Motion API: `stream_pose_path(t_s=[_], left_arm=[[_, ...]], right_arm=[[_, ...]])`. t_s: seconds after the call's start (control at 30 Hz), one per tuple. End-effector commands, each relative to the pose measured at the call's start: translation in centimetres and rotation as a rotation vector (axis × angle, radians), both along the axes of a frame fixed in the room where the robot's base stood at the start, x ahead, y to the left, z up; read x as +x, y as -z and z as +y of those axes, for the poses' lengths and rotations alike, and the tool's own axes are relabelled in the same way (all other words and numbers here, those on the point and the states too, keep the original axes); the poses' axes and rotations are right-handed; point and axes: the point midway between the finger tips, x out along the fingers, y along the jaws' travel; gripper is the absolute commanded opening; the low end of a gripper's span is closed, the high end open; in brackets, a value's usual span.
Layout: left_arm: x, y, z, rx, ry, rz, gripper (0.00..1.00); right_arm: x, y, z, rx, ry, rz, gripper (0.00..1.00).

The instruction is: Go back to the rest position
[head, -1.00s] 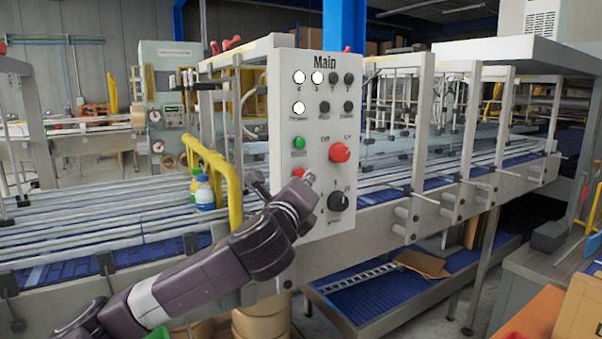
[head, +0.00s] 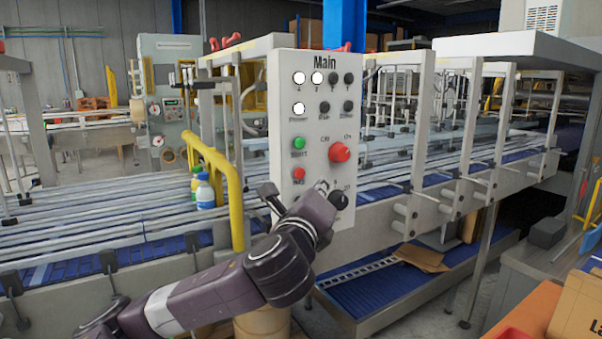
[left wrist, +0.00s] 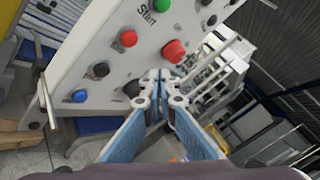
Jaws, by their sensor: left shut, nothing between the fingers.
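My left gripper (head: 322,187) is partly hidden by my own wrist in the head view, in front of the lower part of the Main control panel (head: 311,120). In the left wrist view my left gripper (left wrist: 157,75) is shut and empty, its blue-padded fingers together. Whether the fingertips touch the panel cannot be told. The black rotary knob (head: 339,200) is just right of the gripper in the head view. My right gripper is not in view.
A yellow rail (head: 232,200) stands left of the panel, with bottles (head: 205,192) on the conveyor (head: 120,215) beside it. A blue lower conveyor (head: 370,295) lies to the right. A cardboard box (head: 578,310) is at the bottom right.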

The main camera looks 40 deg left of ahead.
Motion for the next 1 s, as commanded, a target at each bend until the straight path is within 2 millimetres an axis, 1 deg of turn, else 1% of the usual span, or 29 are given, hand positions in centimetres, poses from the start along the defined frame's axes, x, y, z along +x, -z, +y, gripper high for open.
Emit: stream_pose_path(t_s=[0.63,0.73,0.77,0.87,0.97,1.0], left_arm=[[0.0,0.0,0.1,0.0,0.0,0.0,0.0],[0.5,0.8,0.2,-0.016,0.0,0.009,0.0],[0.9,1.4,0.2,-0.032,0.002,0.015,0.0],[3.2,5.1,0.6,-0.117,0.008,0.052,0.0],[6.2,11.4,1.3,-0.256,0.008,0.107,0.0],[7.2,14.3,1.5,-0.316,0.006,0.13,0.0]], right_arm=[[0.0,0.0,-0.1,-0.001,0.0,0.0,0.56],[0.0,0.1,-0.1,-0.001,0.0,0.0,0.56],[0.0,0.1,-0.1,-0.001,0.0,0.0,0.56],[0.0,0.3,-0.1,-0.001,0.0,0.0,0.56],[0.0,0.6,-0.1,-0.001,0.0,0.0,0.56],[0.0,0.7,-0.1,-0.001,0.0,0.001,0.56]])
